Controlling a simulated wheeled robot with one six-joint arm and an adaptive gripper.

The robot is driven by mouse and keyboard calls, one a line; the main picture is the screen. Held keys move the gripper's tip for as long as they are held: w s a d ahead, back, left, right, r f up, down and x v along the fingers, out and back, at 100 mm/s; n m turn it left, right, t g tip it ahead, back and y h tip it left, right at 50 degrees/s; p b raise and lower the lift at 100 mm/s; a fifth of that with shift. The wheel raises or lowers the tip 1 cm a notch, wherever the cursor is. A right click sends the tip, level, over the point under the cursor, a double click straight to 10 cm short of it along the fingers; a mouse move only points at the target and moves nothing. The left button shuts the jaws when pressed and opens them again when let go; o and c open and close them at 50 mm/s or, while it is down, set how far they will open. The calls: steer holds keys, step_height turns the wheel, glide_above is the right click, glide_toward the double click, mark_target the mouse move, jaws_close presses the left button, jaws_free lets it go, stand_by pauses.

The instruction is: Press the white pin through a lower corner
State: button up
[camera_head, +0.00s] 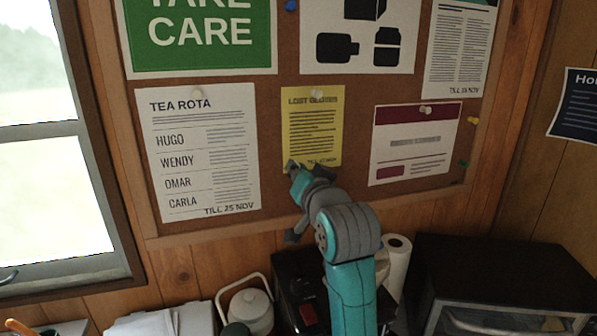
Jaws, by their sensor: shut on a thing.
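A yellow sheet headed LOST GLOVES (312,128) hangs on the cork notice board (268,190), with a pale pin (318,95) at its top edge. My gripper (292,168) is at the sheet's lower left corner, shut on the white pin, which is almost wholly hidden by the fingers. The fingertips appear at or very close to the board. I cannot tell whether the pin's point is in the paper. My arm reaches up from below and covers the board under the sheet.
The TEA ROTA sheet (198,150) hangs to the left and a maroon-banded sheet (414,142) to the right. Spare pins (472,120) sit at the board's right edge. Below stand a white jug (250,307), a paper roll (399,262) and a dark oven (505,285).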

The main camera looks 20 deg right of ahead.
steer(key=shift+w, duration=0.5)
stand_by(0.4)
stand_by(1.2)
steer(key=o, duration=0.8)
steer(key=shift+c, duration=0.2)
steer(key=shift+s, duration=0.2)
